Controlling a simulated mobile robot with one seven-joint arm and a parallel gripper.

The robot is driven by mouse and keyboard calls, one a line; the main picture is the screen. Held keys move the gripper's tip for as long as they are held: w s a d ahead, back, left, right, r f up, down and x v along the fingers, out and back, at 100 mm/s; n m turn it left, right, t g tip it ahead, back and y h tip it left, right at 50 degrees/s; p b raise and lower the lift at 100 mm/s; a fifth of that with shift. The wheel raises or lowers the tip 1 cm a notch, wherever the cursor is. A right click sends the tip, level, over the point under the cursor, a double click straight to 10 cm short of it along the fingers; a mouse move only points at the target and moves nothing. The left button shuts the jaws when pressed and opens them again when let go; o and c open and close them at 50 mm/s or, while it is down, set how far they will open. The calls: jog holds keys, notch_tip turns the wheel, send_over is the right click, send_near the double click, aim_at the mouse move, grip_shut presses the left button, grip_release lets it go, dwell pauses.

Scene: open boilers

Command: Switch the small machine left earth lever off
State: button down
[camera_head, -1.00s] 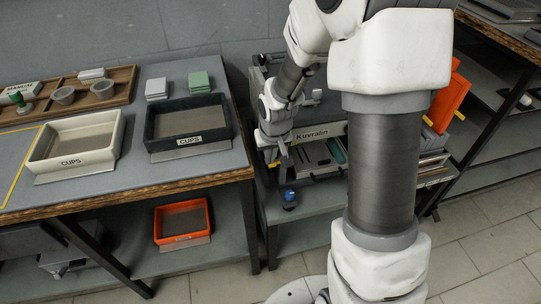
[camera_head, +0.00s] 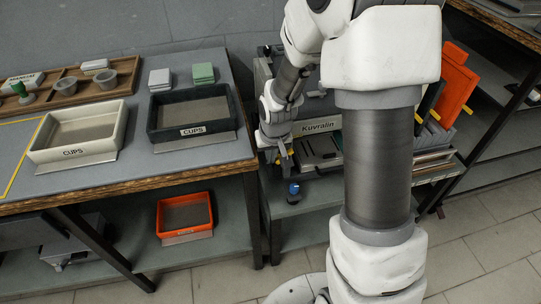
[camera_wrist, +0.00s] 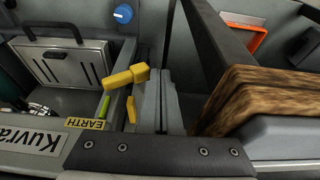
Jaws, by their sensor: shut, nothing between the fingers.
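The small machine, labelled "Kuvralin" (camera_head: 318,126), stands on the shelf unit behind my arm. In the wrist view its yellow lever (camera_wrist: 125,77) sticks out near the yellow "EARTH" label (camera_wrist: 86,123), at the machine's left edge in the head view. My gripper (camera_wrist: 161,74) is shut and empty, fingers side by side just right of the lever in the wrist view. The lever's end is very close to the left finger; I cannot tell whether they touch. In the head view my gripper (camera_head: 286,163) is small and hangs at the machine's left front corner.
A blue knob (camera_wrist: 123,13) lies beyond the lever; it also shows in the head view (camera_head: 294,187). The wooden table edge (camera_wrist: 235,95) and a dark table leg (camera_wrist: 210,40) are close on the gripper's right. An orange tray (camera_head: 185,213) sits on the lower shelf.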

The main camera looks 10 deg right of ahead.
jog(key=shift+r, duration=0.1)
dwell(0.3)
jog(key=shift+r+p, duration=0.65)
jog(key=shift+r, duration=0.1)
jog(key=p+v, duration=0.5)
jog(key=v, duration=1.2)
jog(key=shift+r+p, duration=0.2)
jog(key=shift+p, duration=0.2)
